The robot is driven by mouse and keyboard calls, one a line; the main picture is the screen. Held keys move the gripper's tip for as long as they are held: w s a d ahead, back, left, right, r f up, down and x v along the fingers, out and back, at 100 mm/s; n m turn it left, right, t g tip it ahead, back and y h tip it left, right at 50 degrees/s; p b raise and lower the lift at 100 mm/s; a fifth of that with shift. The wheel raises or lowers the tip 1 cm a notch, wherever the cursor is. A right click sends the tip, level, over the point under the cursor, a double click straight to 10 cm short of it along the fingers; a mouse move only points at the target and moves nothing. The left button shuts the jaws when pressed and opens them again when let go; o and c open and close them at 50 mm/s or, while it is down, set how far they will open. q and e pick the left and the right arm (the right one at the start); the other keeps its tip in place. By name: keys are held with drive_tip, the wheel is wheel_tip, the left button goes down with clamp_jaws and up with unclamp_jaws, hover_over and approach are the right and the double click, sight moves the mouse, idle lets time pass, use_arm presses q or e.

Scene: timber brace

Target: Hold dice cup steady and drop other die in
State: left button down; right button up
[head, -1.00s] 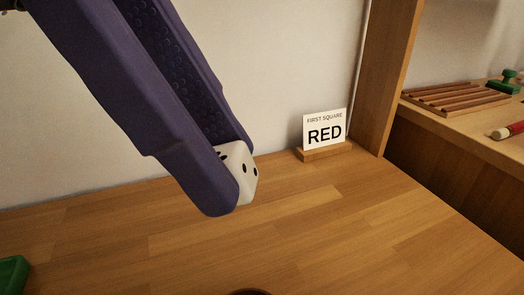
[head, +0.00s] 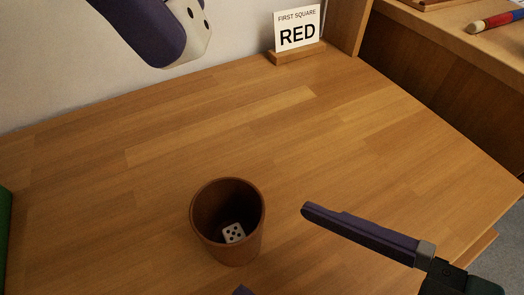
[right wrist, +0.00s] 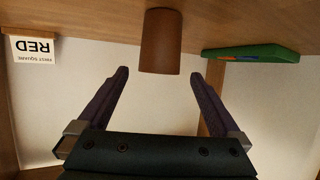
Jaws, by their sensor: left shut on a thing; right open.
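The brown dice cup (head: 254,243) stands upright on the wooden table, with one white die (head: 233,233) lying inside it. The other white die (head: 197,30) is held by my left gripper (head: 178,40), shut on it up and behind the cup, partly cut off by the frame's top edge. My right gripper (head: 274,248) is open, one finger to the right of the cup and one tip just showing at the bottom edge. In the right wrist view the cup (right wrist: 160,42) shows just ahead of the open right gripper (right wrist: 160,74), between the fingertip lines and apart from both.
A sign (head: 298,28) reading "FIRST SQUARE RED" stands at the table's back. A green object (head: 5,235) is at the left edge; it also shows in the right wrist view (right wrist: 250,53). A wooden shelf (head: 450,35) with a red-and-blue stick is at right. The table around the cup is mostly clear.

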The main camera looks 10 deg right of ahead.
sight(212, 207)
drive_tip(key=x, duration=1.2)
drive_tip(key=shift+f, duration=0.1)
drive_tip(key=shift+c, duration=0.4)
drive_tip(key=c, duration=1.1)
use_arm(q)
wheel_tip(212, 207, down, 13)
idle(0.6)
drive_tip(key=shift+r, duration=0.1)
drive_tip(key=c, duration=0.6)
unclamp_jaws()
